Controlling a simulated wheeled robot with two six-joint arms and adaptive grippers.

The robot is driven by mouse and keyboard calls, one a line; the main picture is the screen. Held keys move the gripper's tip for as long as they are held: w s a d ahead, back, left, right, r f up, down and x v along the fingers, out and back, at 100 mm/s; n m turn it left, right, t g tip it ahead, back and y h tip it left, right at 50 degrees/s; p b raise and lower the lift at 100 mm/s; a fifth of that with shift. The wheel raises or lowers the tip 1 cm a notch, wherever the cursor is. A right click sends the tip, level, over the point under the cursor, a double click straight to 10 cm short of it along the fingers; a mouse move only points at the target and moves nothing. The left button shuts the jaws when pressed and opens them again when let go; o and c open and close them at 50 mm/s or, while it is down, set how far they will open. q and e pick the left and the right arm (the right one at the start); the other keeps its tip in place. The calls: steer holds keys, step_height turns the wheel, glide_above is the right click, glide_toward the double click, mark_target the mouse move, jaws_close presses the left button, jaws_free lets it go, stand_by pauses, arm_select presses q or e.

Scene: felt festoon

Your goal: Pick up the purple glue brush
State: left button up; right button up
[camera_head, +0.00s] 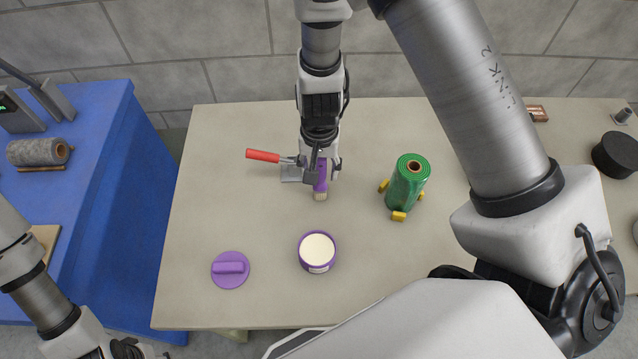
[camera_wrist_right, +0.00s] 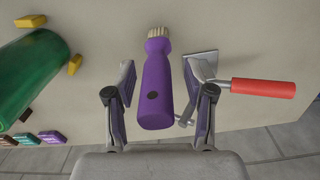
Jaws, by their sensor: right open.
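The purple glue brush (camera_head: 321,178) is on the beige table, its pale bristles toward the front in the head view. In the right wrist view the purple glue brush (camera_wrist_right: 156,85) lies between the spread fingers, bristles away from the palm. My right gripper (camera_head: 322,163) is over the brush. The right wrist view shows my right gripper (camera_wrist_right: 158,92) open, with a gap on each side of the handle. My left arm shows at the left edge of the head view; its gripper is not clearly visible.
A red-handled metal tool (camera_head: 264,156) lies close beside the brush, near one finger. A green roll (camera_head: 408,183) with yellow feet stands to the right. A purple-rimmed pot (camera_head: 317,251) and a purple lid (camera_head: 230,269) sit toward the front. A blue table (camera_head: 95,200) is at left.

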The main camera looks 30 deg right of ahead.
steer(key=shift+s+r, duration=0.1)
steer(key=shift+r, duration=0.05)
steer(key=shift+s+r, duration=0.1)
steer(key=shift+s, duration=0.1)
steer(key=c, duration=0.3)
steer(key=shift+s, duration=0.1)
jaws_close()
steer(key=shift+a, duration=0.1)
step_height(320, 180, up, 10)
steer(key=shift+f, duration=0.1)
